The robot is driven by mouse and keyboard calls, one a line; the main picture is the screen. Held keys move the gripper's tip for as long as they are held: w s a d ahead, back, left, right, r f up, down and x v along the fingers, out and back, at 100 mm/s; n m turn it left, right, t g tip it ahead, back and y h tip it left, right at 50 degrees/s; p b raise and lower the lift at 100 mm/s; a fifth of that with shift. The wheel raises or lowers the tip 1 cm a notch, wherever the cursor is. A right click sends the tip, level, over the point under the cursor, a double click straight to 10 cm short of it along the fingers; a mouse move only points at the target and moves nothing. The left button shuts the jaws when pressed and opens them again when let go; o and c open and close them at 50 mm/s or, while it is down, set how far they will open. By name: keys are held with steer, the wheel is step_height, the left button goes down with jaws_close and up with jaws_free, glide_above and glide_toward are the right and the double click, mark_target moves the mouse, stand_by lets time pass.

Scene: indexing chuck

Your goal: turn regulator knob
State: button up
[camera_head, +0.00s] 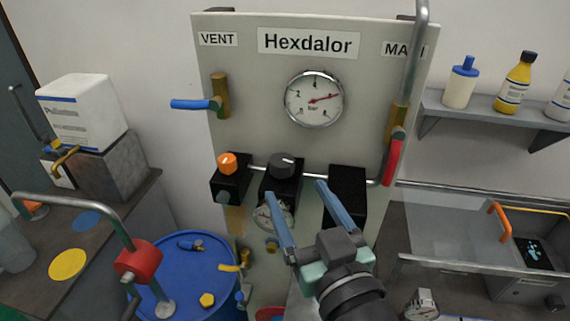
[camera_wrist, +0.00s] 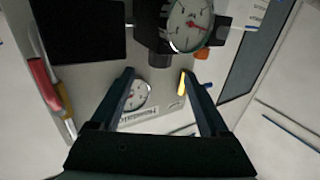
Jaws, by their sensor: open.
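A dark round knob (camera_head: 283,161) sits on top of the middle black box (camera_head: 285,184) of the grey panel (camera_head: 345,50) labelled Hexdalor. A small gauge (camera_head: 272,212) is on that box's front; it also shows in the wrist view (camera_wrist: 188,24). My gripper (camera_head: 294,189) is open and empty, with its two blue fingers spread in front of the middle box. In the wrist view its fingertips (camera_wrist: 158,71) stand apart with nothing between them touching both. The knob is dark and hard to make out there. The large panel gauge (camera_head: 314,98) has a red needle.
An orange knob (camera_head: 228,161) tops the left box, and another black box (camera_head: 347,190) is at the right. A blue VENT lever (camera_head: 190,104) and a red MAIN lever (camera_head: 391,162) flank the panel. A blue drum (camera_head: 195,285) stands lower left; a bottle shelf (camera_head: 495,118) is at right.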

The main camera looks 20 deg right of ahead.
mark_target(290, 170)
steer(key=w, duration=0.2)
steer(key=w+p, duration=0.1)
steer(key=w, duration=0.1)
steer(key=w+p, duration=0.1)
steer(key=w, duration=0.2)
steer(key=shift+d, duration=0.25)
jaws_close()
steer(key=shift+d+f+b, duration=0.15)
steer(key=shift+b, duration=0.25)
steer(key=n+y+b, duration=0.1)
steer(key=y+b, duration=0.1)
steer(key=shift+d+f+b, duration=0.1)
steer(key=shift+f+b, duration=0.05)
steer(key=shift+b, duration=0.15)
steer(key=n+y+b, duration=0.2)
steer(key=y+b, duration=0.1)
steer(key=shift+d, duration=0.15)
steer(key=shift+r+n+g+y+b, duration=0.25)
steer(key=shift+n+g+y+b, duration=0.1)
steer(key=shift+n+y, duration=0.2)
jaws_free()
